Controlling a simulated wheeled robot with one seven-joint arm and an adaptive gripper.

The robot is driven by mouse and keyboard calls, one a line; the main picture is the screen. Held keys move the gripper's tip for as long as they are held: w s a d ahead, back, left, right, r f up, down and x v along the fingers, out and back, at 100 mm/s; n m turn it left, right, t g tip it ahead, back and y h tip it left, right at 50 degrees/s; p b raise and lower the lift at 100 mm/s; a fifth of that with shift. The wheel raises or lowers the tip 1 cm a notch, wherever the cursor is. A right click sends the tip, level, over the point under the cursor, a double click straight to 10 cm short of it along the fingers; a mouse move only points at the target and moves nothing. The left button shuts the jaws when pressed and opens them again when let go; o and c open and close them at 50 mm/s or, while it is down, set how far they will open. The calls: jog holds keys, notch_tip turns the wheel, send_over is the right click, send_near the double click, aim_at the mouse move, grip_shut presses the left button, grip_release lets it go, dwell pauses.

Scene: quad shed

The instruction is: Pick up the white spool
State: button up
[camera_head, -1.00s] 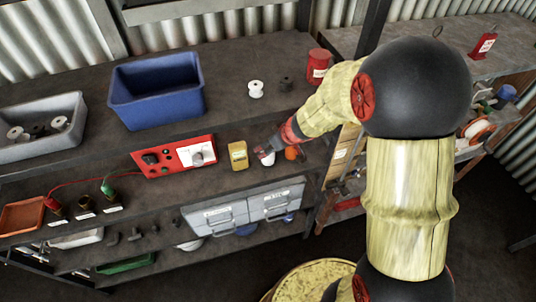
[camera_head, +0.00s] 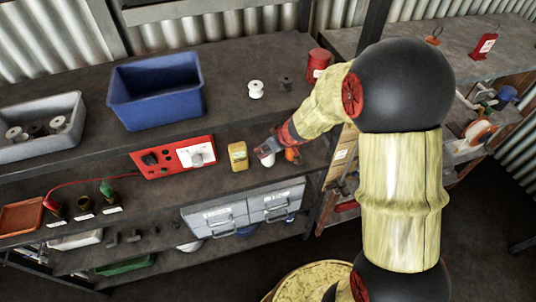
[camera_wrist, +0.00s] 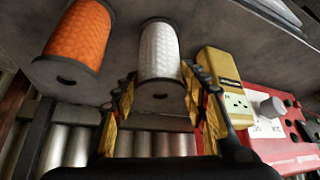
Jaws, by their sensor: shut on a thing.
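A white spool (camera_wrist: 160,52) with dark end flanges stands between the two fingers of my gripper (camera_wrist: 161,80) in the wrist view. The fingers are shut on its sides. In the head view my gripper (camera_head: 262,147) reaches down at the lower shelf, and the white spool (camera_head: 267,159) shows partly under it. I cannot tell whether the spool is clear of the shelf. An orange spool (camera_wrist: 78,45) stands close beside it; it also shows in the head view (camera_head: 292,155), partly hidden by my arm. Another white spool (camera_head: 256,89) stands on the upper shelf.
The upper shelf holds a blue bin (camera_head: 156,92), a dark spool (camera_head: 286,84) and a red can (camera_head: 319,64).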

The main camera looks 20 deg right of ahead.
jog(key=c, duration=0.5)
jog(key=shift+r, duration=0.15)
